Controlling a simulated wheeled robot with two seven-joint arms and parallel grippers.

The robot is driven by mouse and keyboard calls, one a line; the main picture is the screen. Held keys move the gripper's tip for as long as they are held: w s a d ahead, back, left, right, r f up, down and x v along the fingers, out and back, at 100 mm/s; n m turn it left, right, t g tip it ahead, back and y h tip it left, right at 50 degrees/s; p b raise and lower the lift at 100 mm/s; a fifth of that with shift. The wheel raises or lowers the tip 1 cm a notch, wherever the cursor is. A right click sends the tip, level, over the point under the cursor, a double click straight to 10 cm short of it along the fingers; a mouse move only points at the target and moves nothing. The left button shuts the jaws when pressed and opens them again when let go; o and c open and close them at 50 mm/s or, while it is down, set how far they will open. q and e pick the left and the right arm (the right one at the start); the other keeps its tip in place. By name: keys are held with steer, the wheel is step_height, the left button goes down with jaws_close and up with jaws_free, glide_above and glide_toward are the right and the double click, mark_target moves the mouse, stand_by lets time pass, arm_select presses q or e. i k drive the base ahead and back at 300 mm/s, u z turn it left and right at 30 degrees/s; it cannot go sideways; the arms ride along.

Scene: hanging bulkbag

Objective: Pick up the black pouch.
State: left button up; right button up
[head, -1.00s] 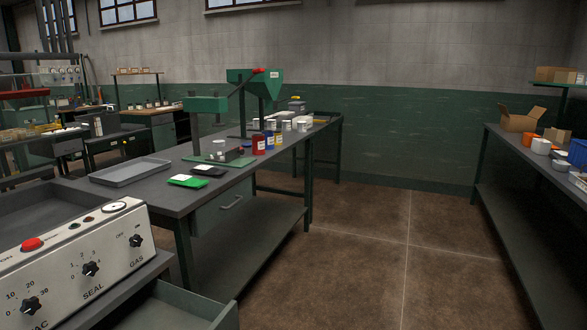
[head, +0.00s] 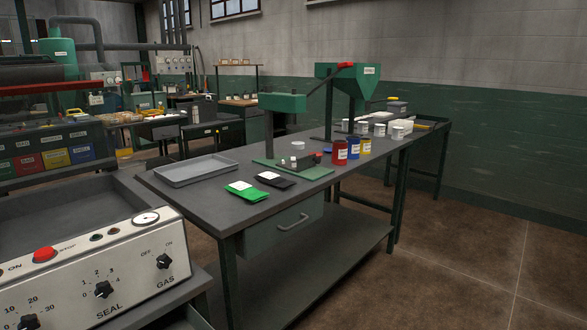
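The black pouch (head: 276,181) lies flat on the dark workbench (head: 203,204), with a white label on its top. A green pouch (head: 245,191) with a white label lies just to its left and nearer to me. The base of a green press-like device (head: 284,103) stands right behind the black pouch. Neither of my grippers shows in the head view.
A grey tray (head: 195,170) lies left of the pouches. Red, blue and yellow containers (head: 340,151) stand to the right. A control panel (head: 105,272) with knobs and a red button fills the near left. Open floor (head: 440,285) lies at the right.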

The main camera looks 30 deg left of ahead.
mark_target(269, 178)
steer(key=i, duration=3.05)
steer(key=u, duration=3.7)
